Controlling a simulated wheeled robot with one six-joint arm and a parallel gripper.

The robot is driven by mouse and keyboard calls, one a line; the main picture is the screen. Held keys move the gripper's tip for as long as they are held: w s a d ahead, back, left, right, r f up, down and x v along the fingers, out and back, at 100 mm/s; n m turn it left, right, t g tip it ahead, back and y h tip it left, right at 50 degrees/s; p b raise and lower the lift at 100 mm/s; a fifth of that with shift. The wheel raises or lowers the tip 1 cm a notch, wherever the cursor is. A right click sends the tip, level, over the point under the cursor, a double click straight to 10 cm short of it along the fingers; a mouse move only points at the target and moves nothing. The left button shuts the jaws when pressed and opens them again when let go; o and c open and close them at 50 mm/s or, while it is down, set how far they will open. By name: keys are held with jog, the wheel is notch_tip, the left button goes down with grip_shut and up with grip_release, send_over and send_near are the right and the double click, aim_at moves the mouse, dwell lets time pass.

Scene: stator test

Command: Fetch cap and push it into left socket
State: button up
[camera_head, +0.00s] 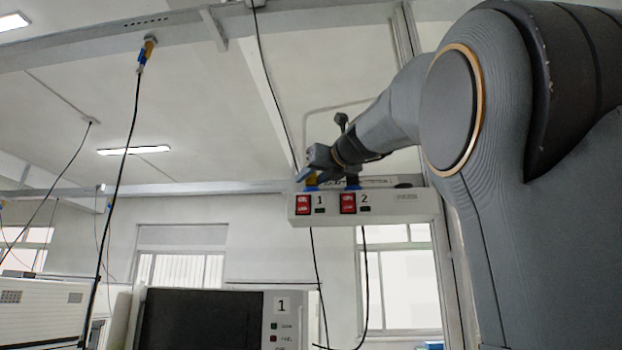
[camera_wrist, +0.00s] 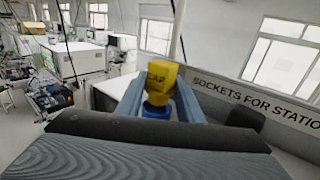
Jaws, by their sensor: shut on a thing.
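The yellow cap (camera_wrist: 160,76), marked CAP, stands between the two pale blue fingers of my gripper (camera_wrist: 158,104) in the wrist view. My gripper is shut on it. A blue part (camera_wrist: 156,111) shows just below the yellow. In the head view my gripper (camera_head: 308,176) is at the top of the white socket box (camera_head: 410,207), over the left socket, marked 1. I cannot tell whether the cap is fully seated. The socket's opening is hidden.
A black plug (camera_head: 352,182) stands at the right socket, marked 2, close beside my gripper. Red switches (camera_head: 303,205) are on the box front. Cables hang below the box and at the left. A cabinet marked 1 (camera_head: 282,325) stands below.

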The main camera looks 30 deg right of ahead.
aim_at(313, 185)
jog(key=shift+f+b, duration=0.65)
jog(key=shift+f, duration=0.55)
dwell(0.7)
jog(key=o, duration=1.1)
jog(key=shift+d, duration=0.1)
jog(key=shift+f, duration=0.1)
jog(key=shift+s+f, duration=0.1)
jog(key=shift+s, duration=0.1)
jog(key=shift+s+b, duration=0.4)
jog(key=shift+b, duration=0.05)
jog(key=s+b, duration=0.1)
jog(key=s, duration=0.5)
jog(key=shift+d+b, duration=0.1)
jog(key=shift+b, duration=0.25)
jog(key=shift+s+r, duration=0.25)
jog(key=shift+s, duration=0.1)
